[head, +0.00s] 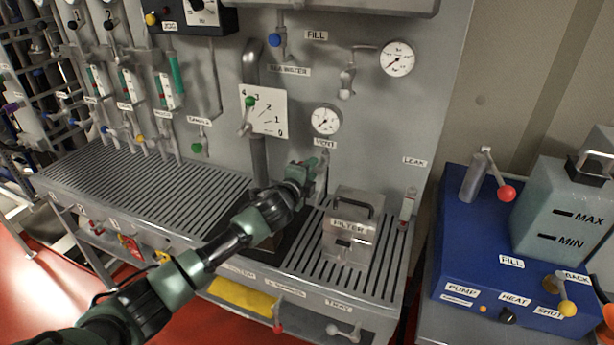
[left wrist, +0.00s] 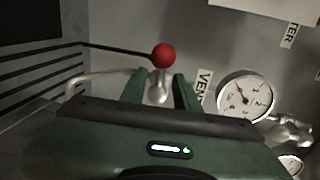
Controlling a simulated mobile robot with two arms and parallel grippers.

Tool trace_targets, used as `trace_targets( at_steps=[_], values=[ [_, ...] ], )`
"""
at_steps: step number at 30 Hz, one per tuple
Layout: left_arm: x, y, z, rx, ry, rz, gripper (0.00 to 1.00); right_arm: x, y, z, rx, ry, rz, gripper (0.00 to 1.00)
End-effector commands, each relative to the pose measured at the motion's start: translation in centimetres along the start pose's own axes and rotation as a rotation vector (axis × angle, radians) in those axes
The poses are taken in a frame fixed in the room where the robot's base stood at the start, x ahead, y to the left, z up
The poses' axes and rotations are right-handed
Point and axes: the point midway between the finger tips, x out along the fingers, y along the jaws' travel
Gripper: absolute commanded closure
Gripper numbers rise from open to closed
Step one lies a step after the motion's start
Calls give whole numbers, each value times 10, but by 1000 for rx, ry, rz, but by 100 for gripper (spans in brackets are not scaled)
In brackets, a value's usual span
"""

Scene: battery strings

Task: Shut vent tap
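The vent tap is a silver fitting (left wrist: 158,90) with a red ball knob (left wrist: 163,55) in the left wrist view, beside the partly hidden VENT label (left wrist: 204,88). My left gripper (left wrist: 160,92) has its two green fingers spread, one on each side of the fitting. The red knob shows just beyond the fingertips. I cannot tell whether either finger touches the tap. In the head view my left gripper (head: 314,166) is at the panel just below the VENT label (head: 325,144) and mostly hides the tap. My right gripper is not in view.
A round gauge (head: 326,120) is just above the VENT label. A grey FILTER box (head: 350,228) stands on the slatted drain shelf (head: 385,281) right of my forearm. A lever on a numbered white plate (head: 270,108) is up left. A blue pump unit (head: 465,240) stands at right.

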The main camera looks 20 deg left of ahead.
Motion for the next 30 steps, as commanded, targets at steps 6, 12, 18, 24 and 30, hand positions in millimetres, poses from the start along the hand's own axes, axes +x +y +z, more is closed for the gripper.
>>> trace_targets(
  at_steps=[6,12,18,24,30],
  values=[
    [-33,1,-2,3,4,-1,69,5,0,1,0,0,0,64],
    [-54,0,-4,3,4,-1,69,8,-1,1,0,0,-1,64],
    [-60,-1,-5,2,5,-2,69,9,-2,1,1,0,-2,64],
    [-59,-2,-5,2,5,-2,69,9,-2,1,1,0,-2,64],
    [-61,2,-7,-8,5,5,69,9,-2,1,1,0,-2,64]
  ],
)
